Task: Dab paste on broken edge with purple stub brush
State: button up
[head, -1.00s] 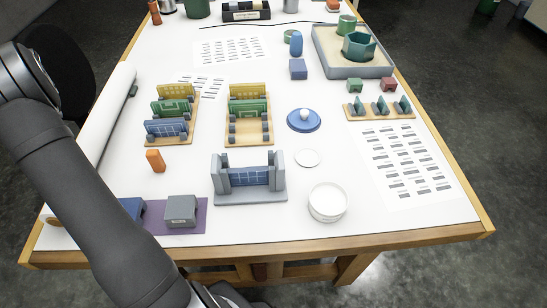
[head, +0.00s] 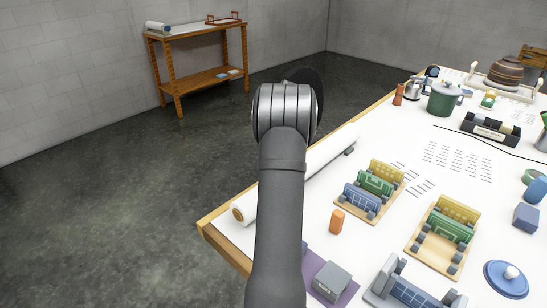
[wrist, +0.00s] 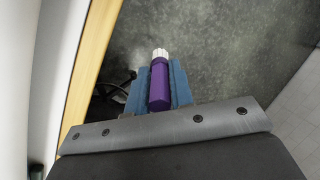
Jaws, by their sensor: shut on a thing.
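The purple stub brush (wrist: 159,88) shows in the wrist view, its pale bristle end pointing away from my gripper. My gripper (wrist: 160,76) is shut on it, with a blue finger on each side. The floor and a table edge show beyond it. In the head view my gripper and the brush are out of frame; only my arm shows. A grey stand (head: 389,272) holding a blue patterned piece is partly cut off at the bottom right of the head view. I cannot make out a broken edge. No paste is in view now.
The white-topped table (head: 335,270) fills the right of the head view. Racks of coloured tiles (head: 374,186), an orange block (head: 337,221), a grey block (head: 331,281) and a white roll (head: 325,155) are on it. A wooden shelf (head: 205,82) stands by the wall. Open floor lies left.

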jog(key=shift+n+h, duration=0.4)
jog(key=shift+n, duration=0.1)
jog(key=s+d+r, duration=0.2)
jog(key=d+r, duration=0.1)
jog(key=s+d+r, duration=0.3)
jog(key=d+r, duration=0.1)
jog(key=s+d+r, duration=0.2)
jog(key=d+r, duration=0.1)
jog(key=shift+s+d+r, duration=0.25)
jog(key=shift+r, duration=0.15)
jog(key=s+d+r, duration=0.2)
jog(key=s+d, duration=0.4)
jog(key=s, duration=0.3)
jog(key=s+d+r+h, duration=0.1)
jog(key=s+d+r, duration=0.1)
jog(key=s+d, duration=0.55)
jog(key=s+d+r, duration=0.2)
jog(key=s+d, duration=0.2)
jog(key=s, duration=0.6)
jog(key=s+m, duration=0.1)
jog(key=s, duration=1.5)
jog(key=shift+t+h, duration=0.3)
jog(key=shift+s+f, duration=0.2)
jog(key=shift+f, duration=3.2)
jog(key=shift+o, duration=0.2)
jog(key=shift+a+f, duration=0.1)
jog(key=shift+f, duration=0.65)
jog(key=shift+r, duration=0.1)
jog(key=shift+c, duration=0.2)
